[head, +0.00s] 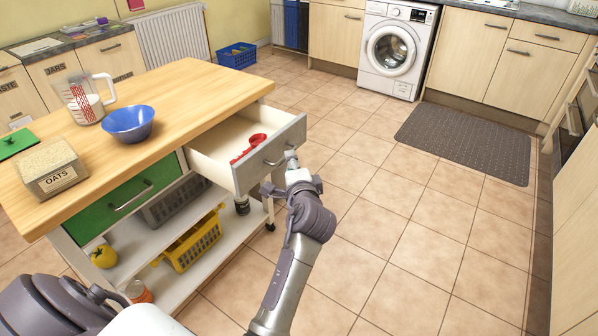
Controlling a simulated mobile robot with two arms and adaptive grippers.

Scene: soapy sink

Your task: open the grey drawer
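The grey drawer (243,167) is at the right end of the wooden-topped kitchen island and stands pulled well out. Its inside shows, with red items (250,146) in it. Its metal bar handle (274,158) is on the grey front. My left gripper (291,161) is at the right end of this handle, in front of the drawer face. The fingertips are small and partly hidden, so I cannot tell whether they are closed around the bar. My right gripper is not in view.
A green drawer (110,208) beside it is shut. The island top (185,92) holds a measuring jug (85,97), a blue bowl (129,122) and an oats box (51,168). A yellow basket (195,240) sits on the lower shelf. The tiled floor (400,235) to the right is clear.

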